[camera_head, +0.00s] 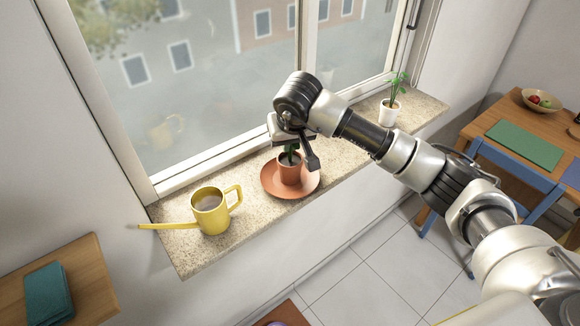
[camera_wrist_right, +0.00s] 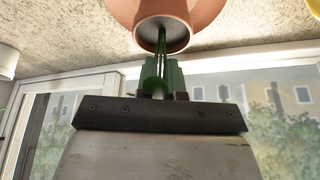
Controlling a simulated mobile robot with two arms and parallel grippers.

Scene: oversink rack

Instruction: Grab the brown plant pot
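The brown plant pot (camera_head: 290,172) stands upright on a round terracotta saucer (camera_head: 270,187) on the stone windowsill, with a small green plant in it. In the right wrist view the pot (camera_wrist_right: 173,36) is at the top centre, its plant pointing toward my gripper. My right gripper (camera_head: 300,153) is directly over the pot, around or close beside the plant's leaves. One dark finger hangs at the right of the plant; the other is hidden. I cannot tell how far the fingers are apart. The pot still sits in its saucer. My left gripper is not in view.
A yellow watering can (camera_head: 211,214) stands to the left on the sill (camera_head: 340,150), its spout pointing left. A white potted plant (camera_head: 389,113) stands to the right. The window runs behind. A wooden table (camera_head: 505,110) with a fruit bowl (camera_head: 541,101) is at far right.

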